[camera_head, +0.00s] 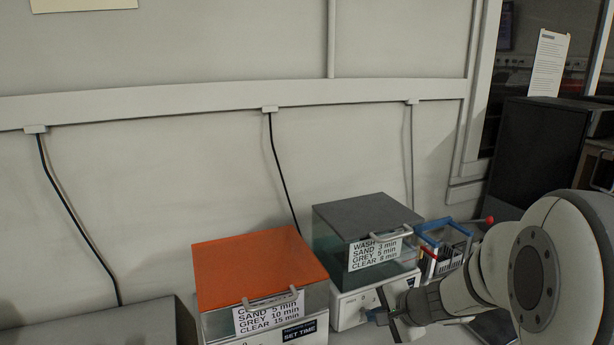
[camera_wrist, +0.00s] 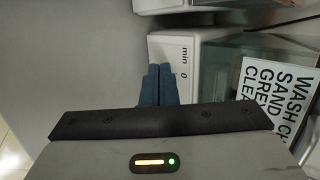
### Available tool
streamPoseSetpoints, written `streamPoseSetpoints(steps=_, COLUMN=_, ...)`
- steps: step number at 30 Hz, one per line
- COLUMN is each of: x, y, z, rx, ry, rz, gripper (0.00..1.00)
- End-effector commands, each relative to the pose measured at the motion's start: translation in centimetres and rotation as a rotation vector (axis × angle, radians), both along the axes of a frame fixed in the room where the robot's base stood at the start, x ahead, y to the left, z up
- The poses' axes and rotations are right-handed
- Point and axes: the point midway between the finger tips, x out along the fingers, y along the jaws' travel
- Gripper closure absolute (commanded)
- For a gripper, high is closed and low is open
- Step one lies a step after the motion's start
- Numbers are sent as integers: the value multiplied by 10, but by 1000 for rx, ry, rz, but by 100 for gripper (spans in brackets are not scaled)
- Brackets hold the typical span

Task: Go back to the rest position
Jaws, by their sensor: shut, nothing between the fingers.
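My gripper (camera_head: 376,316) is at the lower right of the head view, in front of the white base of the grey-lidded machine. In the wrist view its two blue fingers (camera_wrist: 158,86) are pressed together with nothing between them. The grey-lidded machine (camera_head: 366,215) has glass walls and a label that reads WASH, SAND, GREY and CLEAR with minutes. Its white base with a dial panel (camera_wrist: 178,55) lies just beyond the fingertips in the wrist view. I cannot tell whether the fingers touch it.
An orange-lidded machine (camera_head: 258,266) stands to the left. A blue-framed rack (camera_head: 443,246) with a red part stands right of the grey-lidded machine, partly behind my arm. A grey box (camera_head: 100,325) is at lower left. A dark cabinet (camera_head: 535,150) stands at right. The wall is behind.

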Motion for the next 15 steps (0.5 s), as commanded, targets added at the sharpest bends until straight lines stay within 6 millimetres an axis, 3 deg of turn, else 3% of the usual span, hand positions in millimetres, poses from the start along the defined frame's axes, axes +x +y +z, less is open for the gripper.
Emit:
streamPoseSetpoints(steps=1, x=-12, y=12, z=14, rx=-35, ry=-8, rz=77, gripper=100)
streamPoseSetpoints(steps=6, x=-58, y=38, z=37, rx=-176, ry=-4, rz=331, gripper=100)
streamPoseSetpoints(steps=11, x=-103, y=47, z=53, rx=-334, ry=15, rz=547, gripper=100)
streamPoseSetpoints(steps=15, x=-140, y=42, z=64, rx=-494, ry=40, rz=710, gripper=100)
